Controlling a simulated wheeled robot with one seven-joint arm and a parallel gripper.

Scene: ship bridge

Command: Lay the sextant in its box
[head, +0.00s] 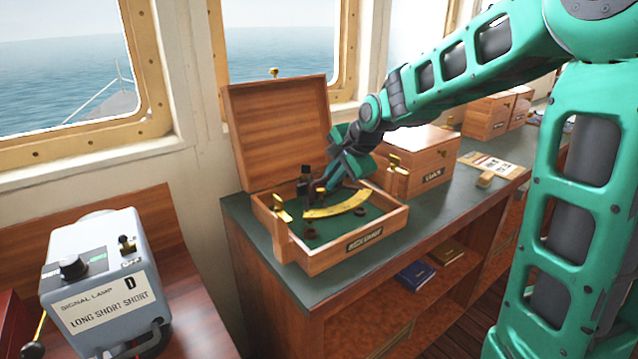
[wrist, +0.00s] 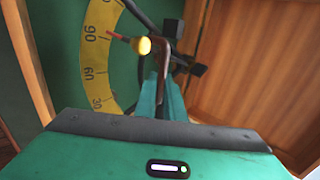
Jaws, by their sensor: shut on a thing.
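The sextant, with a yellow brass arc (head: 337,207) and dark frame, is inside the open wooden box (head: 310,262), over its green lining. The box lid stands raised at the back. My gripper (head: 335,182) reaches down into the box from the right and is shut on the sextant. In the wrist view the numbered arc (wrist: 92,60) lies to the left of the fingers (wrist: 163,95), and a brass knob is just beyond them. I cannot tell whether the sextant touches the box floor.
A grey signal lamp (head: 105,285) stands on the desk at the left. A closed wooden box (head: 425,165) stands right of the sextant box, with a paper card (head: 490,165) beyond it. Books (head: 415,273) lie on the shelf below. Bare green counter (head: 425,215) lies at the box's right.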

